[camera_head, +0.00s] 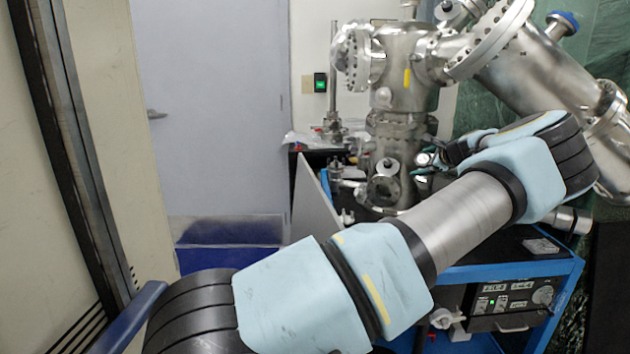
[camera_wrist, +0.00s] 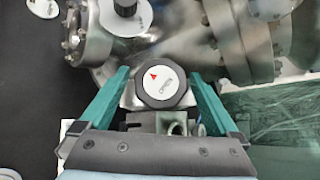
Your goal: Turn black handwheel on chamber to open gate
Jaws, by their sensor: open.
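The black handwheel (camera_wrist: 161,84) shows in the middle of the wrist view. Its rim is faceted, and its white face carries a red arrow and the word OPEN. My gripper (camera_wrist: 158,74) is open, with one teal finger on the left of the handwheel and one on the right. A gap shows between each finger and the rim. In the head view the steel chamber (camera_head: 403,95) stands at the centre right. My gripper (camera_head: 432,160) is beside its lower part there, partly hidden by my own arm. I cannot make out the handwheel in the head view.
A second black knob on a white disc (camera_wrist: 125,8) sits just beyond the handwheel. Flanged steel pipes (camera_wrist: 245,35) lie to the right. In the head view a blue-framed cart (camera_head: 510,270) holds a control box (camera_head: 515,300). A grey door (camera_head: 215,110) stands at the left.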

